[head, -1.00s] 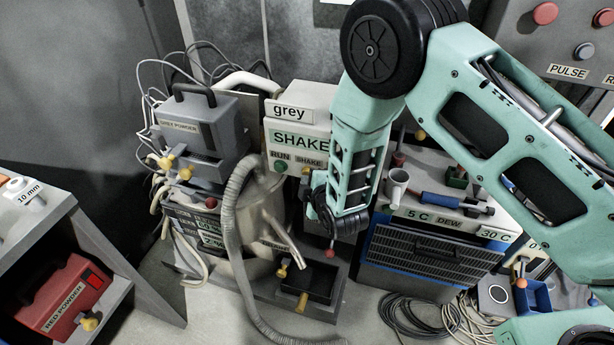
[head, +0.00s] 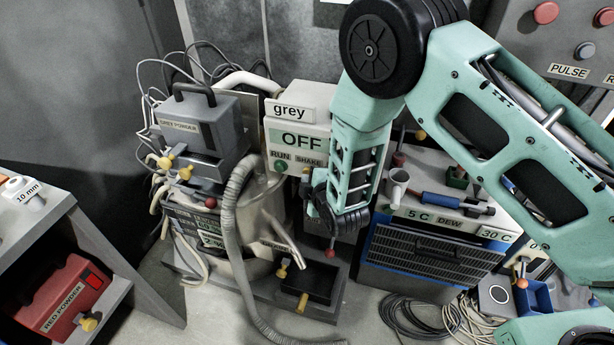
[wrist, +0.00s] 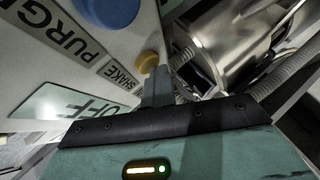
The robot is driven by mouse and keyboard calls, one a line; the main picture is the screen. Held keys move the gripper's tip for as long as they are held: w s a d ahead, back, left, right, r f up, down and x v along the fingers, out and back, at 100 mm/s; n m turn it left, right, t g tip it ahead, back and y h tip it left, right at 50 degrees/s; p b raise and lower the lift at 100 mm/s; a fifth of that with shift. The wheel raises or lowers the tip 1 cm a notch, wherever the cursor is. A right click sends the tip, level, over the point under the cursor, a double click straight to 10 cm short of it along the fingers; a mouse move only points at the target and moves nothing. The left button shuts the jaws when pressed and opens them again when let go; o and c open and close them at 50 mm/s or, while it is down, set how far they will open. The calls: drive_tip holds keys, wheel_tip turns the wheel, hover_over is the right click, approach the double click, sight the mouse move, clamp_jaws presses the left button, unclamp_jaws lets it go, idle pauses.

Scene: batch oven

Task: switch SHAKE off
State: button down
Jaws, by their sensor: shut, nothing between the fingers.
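The control box (head: 322,133) stands at the middle left in the head view, and its display (head: 297,140) reads OFF. The display also shows in the wrist view (wrist: 65,108). There a yellow button (wrist: 149,62) sits at the end of the SHAKE label (wrist: 122,78). My gripper (wrist: 157,84) is shut and empty, its fingertips right at the yellow button; I cannot tell whether they touch it. In the head view my wrist hides the SHAKE button.
A green RUN button (head: 281,166) is left of the SHAKE label, and a blue button (wrist: 106,9) is by the PURGE label. A metal vessel (wrist: 235,45) and a ribbed hose (head: 232,215) are close by. The grey powder box (head: 205,120) stands to the left.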

drive_tip(key=shift+s, duration=0.15)
drive_tip(key=s+a, duration=0.2)
drive_tip(key=s, duration=0.3)
drive_tip(key=shift+s, duration=0.35)
drive_tip(key=shift+r, duration=0.1)
idle(0.5)
drive_tip(key=s+r+m+g, duration=0.65)
drive_tip(key=s+r, duration=0.35)
drive_tip(key=r, duration=0.4)
drive_tip(key=s+d+r+m+g+h, duration=0.2)
drive_tip(key=s+d+r, duration=0.3)
drive_tip(key=s+d, duration=0.2)
drive_tip(key=s+d+r+m+g+h, duration=0.1)
drive_tip(key=s+d+r+m+g, duration=0.1)
drive_tip(key=s+d, duration=0.4)
drive_tip(key=s+r+g, duration=0.1)
drive_tip(key=s+r, duration=0.1)
drive_tip(key=s, duration=0.2)
drive_tip(key=shift+s+d+r+g+h, duration=0.3)
drive_tip(key=shift+d+r+g+h, duration=0.05)
drive_tip(key=shift+r+h, duration=0.05)
